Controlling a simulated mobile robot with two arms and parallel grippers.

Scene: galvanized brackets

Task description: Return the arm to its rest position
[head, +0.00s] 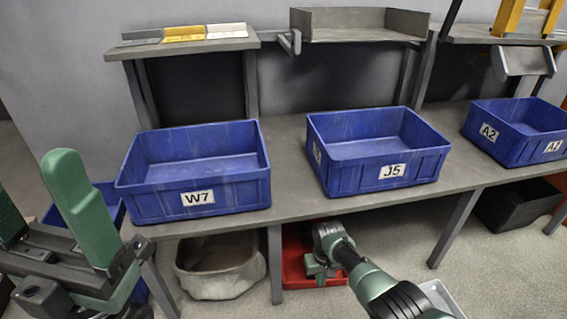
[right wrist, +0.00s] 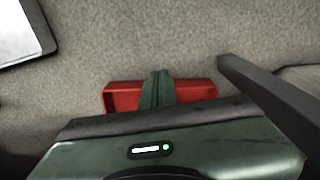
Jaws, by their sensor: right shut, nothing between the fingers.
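My right gripper (head: 318,272) is below the front edge of the workbench in the head view, in front of a red bin (head: 296,262). In the right wrist view its green fingers (right wrist: 158,88) are together with nothing between them, and the red bin (right wrist: 122,97) shows behind them. My left gripper (head: 48,210) is at the left edge of the head view, close to the camera. Its green fingers point up and stand apart, with nothing seen between them.
The grey workbench (head: 300,207) carries blue bins W7 (head: 150,203), J5 (head: 345,182) and A2 (head: 510,150), which look empty. Below are a pale worn bin (head: 220,282), a black crate (head: 515,208) and bench legs (head: 455,230). A dark bar (right wrist: 270,95) is close right in the wrist view.

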